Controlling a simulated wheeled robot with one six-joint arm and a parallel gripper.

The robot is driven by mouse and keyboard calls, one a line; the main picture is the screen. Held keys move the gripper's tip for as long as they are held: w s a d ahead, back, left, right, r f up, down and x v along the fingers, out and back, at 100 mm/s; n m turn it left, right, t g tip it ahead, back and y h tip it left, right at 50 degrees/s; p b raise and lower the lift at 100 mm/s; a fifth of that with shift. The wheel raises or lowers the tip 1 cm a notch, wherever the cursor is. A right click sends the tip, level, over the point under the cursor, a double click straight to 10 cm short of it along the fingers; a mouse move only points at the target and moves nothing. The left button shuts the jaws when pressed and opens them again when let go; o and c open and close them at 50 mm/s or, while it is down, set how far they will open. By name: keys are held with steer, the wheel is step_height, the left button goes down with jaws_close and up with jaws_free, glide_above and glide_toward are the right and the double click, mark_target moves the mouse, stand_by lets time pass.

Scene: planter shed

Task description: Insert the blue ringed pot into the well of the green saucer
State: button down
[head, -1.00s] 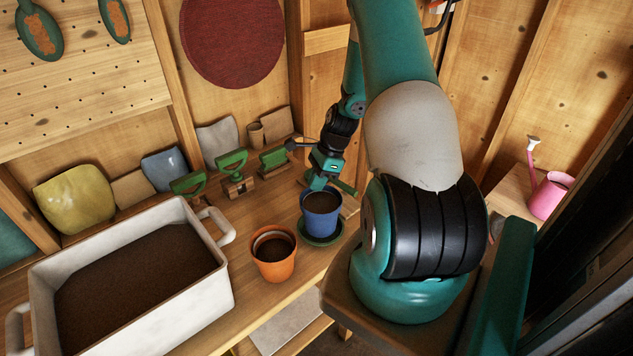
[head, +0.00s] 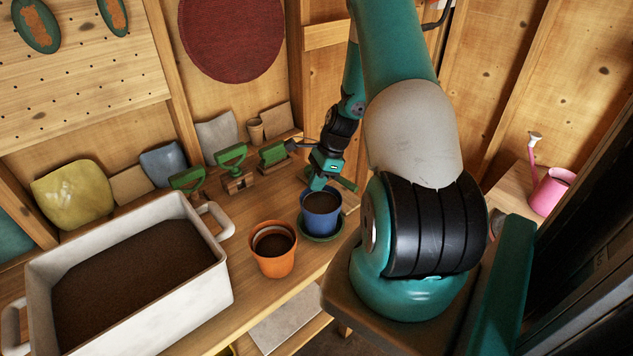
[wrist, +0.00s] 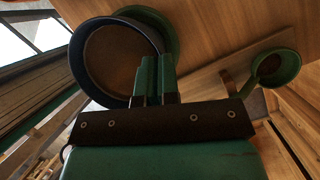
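The blue pot (head: 322,218) is upright with dark brown fill and stands over the green saucer (head: 337,233) near the bench's front edge. In the wrist view the pot's round rim (wrist: 77,65) is at upper left, with part of the saucer (wrist: 172,32) showing behind it. My gripper (head: 321,186) is at the pot's back rim. In the wrist view its two green fingers (wrist: 157,78) are close together, with the rim wall between them. The pot hides the saucer's well, so I cannot tell whether the base is fully seated.
An orange pot (head: 273,263) stands just left of the saucer. A large white trough (head: 150,325) of soil fills the bench's left. Green-handled tools (head: 231,157) stand behind. A pink watering can (head: 549,194) is far right. Bare bench (head: 245,222) lies between trough and pots.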

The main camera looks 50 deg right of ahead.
steer(key=c, duration=1.3)
jaws_free()
steer(key=b+v, duration=0.3)
steer(key=v, duration=1.4)
steer(key=w+a+r+n, duration=0.2)
steer(key=a+n, duration=0.3)
steer(key=a, duration=0.3)
steer(key=w+a+r+n+g+b, duration=0.1)
steer(key=a+r+n, duration=0.3)
steer(key=a, duration=0.5)
steer(key=w+a+r+n, duration=0.1)
steer(key=w+a+n, duration=0.1)
steer(key=a+n, duration=0.5)
steer(key=s+a+n, duration=0.5)
steer(key=a, duration=0.2)
steer(key=s+a+r+n, duration=0.1)
steer(key=s+a+n, duration=0.4)
steer(key=a+n, duration=0.1)
steer(key=s+a+n+b, duration=0.1)
steer(key=s+a+n, duration=0.4)
steer(key=s+a, duration=0.1)
steer(key=shift+a+r+n+g, duration=0.15)
steer(key=shift+a+r+g, duration=0.05)
steer(key=shift+a, duration=0.25)
steer(key=shift+a+r+n+g, duration=0.15)
steer(key=shift+a+g, duration=0.05)
steer(key=shift+a, duration=0.25)
